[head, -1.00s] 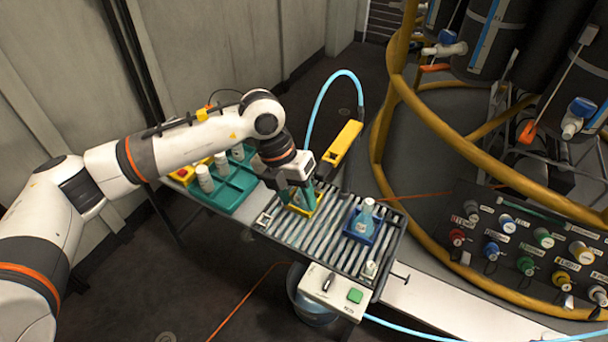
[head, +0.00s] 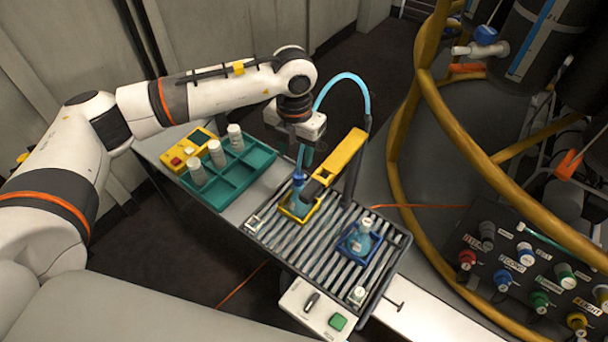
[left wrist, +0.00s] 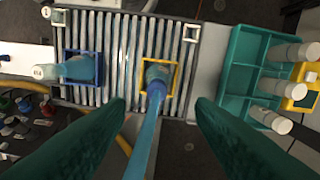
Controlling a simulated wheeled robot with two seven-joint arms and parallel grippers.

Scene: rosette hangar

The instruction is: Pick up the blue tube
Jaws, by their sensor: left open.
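The light blue tube (head: 340,77) arches up behind my left gripper. Its lower end runs down to a bottle (head: 299,203) in a yellow square holder (head: 290,216) on the slatted rack. In the left wrist view the tube (left wrist: 146,135) runs up the middle of the picture to that bottle, between my green fingers. My left gripper (head: 306,158) is open above the yellow holder, its fingers partly hidden in the head view. In the left wrist view the open fingers (left wrist: 159,104) stand either side of the tube, with gaps. My right gripper is not in view.
A yellow arm (head: 343,156) on a dark post stands close right of the gripper. A blue holder (head: 347,249) with a flask (head: 362,236) sits on the rack (head: 320,262). A green tray (head: 250,166) with white bottles is at left. A thick yellow rail (head: 440,120) curves at right.

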